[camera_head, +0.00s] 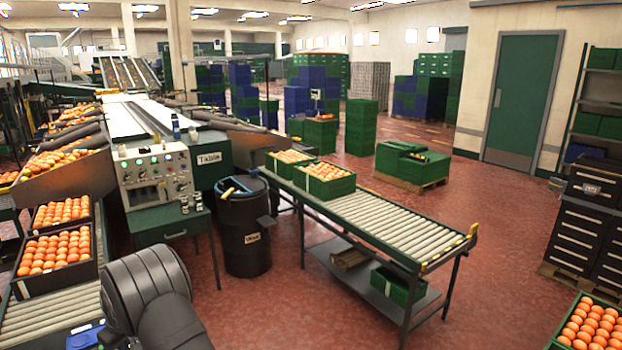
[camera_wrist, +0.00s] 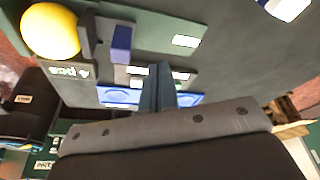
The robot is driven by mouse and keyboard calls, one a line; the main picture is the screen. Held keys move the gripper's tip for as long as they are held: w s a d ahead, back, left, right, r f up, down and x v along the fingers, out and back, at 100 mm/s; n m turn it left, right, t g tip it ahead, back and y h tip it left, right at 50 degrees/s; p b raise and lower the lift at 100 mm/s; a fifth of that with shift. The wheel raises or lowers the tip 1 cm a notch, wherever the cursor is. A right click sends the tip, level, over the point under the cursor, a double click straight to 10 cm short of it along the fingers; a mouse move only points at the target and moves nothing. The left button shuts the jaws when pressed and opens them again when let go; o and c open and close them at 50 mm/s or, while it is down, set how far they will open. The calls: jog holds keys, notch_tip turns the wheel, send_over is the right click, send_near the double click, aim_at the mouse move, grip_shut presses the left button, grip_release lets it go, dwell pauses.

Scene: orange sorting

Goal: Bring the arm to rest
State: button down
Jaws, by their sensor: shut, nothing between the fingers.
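My arm shows in the head view as dark, thick links (camera_head: 150,300) at the bottom left, in front of the roller conveyor and the control cabinet. My gripper is outside the head view. In the wrist view my gripper (camera_wrist: 165,85) shows its two narrow fingers side by side, shut with nothing between them, beyond a grey plate with screws. Behind the fingers is a dark grey surface with blue, green and white parts. A round yellow thing (camera_wrist: 50,30) is at the top left of that view, apart from the fingers.
A control cabinet (camera_head: 155,178) and a black barrel (camera_head: 245,235) stand close beyond my arm. A roller table (camera_head: 385,222) carries green crates of oranges (camera_head: 325,172). More crates of oranges stand at the left and bottom right. Red floor (camera_head: 480,270) is open at the right.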

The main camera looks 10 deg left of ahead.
jog(key=shift+f, duration=1.35)
jog(key=c, duration=0.9)
grip_release()
jog(key=shift+c, duration=0.2)
jog(key=o, duration=0.3)
jog(key=shift+w+d+r, duration=0.1)
jog(key=shift+r, duration=0.1)
jog(key=o, duration=0.6)
jog(key=w+d+r+n, duration=0.1)
jog(key=d+r, duration=0.1)
jog(key=d+r+n, duration=0.2)
jog(key=w+d+r+n+h, duration=0.1)
jog(key=d+r+n, duration=0.1)
jog(key=r, duration=0.1)
jog(key=shift+w+d+r, duration=0.1)
jog(key=shift+w, duration=0.25)
jog(key=shift+o, duration=0.2)
jog(key=w+d+r+n+h, duration=0.1)
jog(key=d+r+n+h, duration=0.1)
jog(key=d+r+n, duration=0.55)
notch_tip(320, 180, down, 10)
jog(key=shift+d+g, duration=0.3)
jog(key=shift+g, duration=0.1)
jog(key=shift+r+m, duration=0.1)
jog(key=shift+m, duration=0.15)
